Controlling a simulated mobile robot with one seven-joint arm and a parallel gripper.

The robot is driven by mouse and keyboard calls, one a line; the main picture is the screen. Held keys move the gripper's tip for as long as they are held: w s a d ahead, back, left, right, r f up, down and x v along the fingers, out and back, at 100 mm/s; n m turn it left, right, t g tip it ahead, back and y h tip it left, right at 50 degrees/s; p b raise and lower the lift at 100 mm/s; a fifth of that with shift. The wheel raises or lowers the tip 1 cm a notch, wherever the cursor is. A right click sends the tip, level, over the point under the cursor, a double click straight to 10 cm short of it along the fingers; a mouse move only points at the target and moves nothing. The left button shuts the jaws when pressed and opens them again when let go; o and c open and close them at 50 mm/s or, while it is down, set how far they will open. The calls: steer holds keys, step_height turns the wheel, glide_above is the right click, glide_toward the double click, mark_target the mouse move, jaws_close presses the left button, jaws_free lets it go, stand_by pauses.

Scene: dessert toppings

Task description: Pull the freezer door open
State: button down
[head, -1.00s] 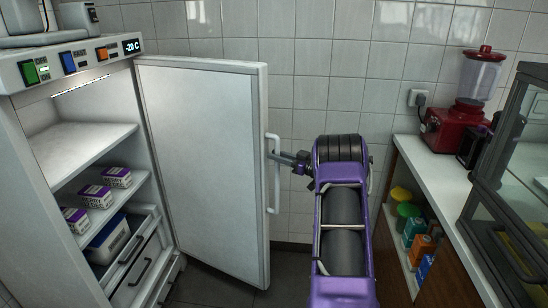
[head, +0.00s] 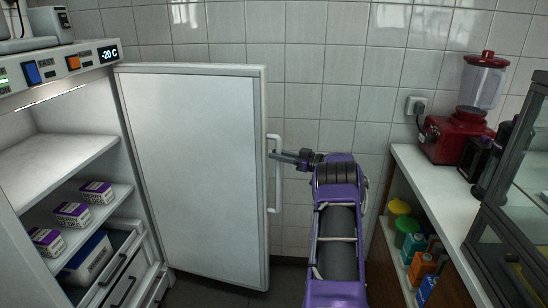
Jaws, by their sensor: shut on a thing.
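The freezer door (head: 195,175) stands wide open, its inner face toward me. Its white vertical bar handle (head: 278,190) runs along the door's right edge. My gripper (head: 277,155) is at the upper part of the handle and shut on it. My purple arm reaches up to it from the bottom right of the middle. The freezer's inside (head: 60,147) shows on the left, with shelves holding small purple-and-white boxes (head: 72,214).
A counter (head: 430,190) with a red blender (head: 460,135) and a glass case (head: 515,200) stands at the right. Below it a shelf holds tubs and cartons. Drawers (head: 120,275) sit low in the freezer. A tiled wall (head: 330,80) closes the back.

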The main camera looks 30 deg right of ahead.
steer(key=shift+w+d, duration=0.4)
steer(key=c, duration=1)
jaws_free()
steer(key=shift+s, duration=0.1)
steer(key=p+v, duration=0.1)
steer(key=v, duration=1.6)
steer(key=shift+d, duration=0.15)
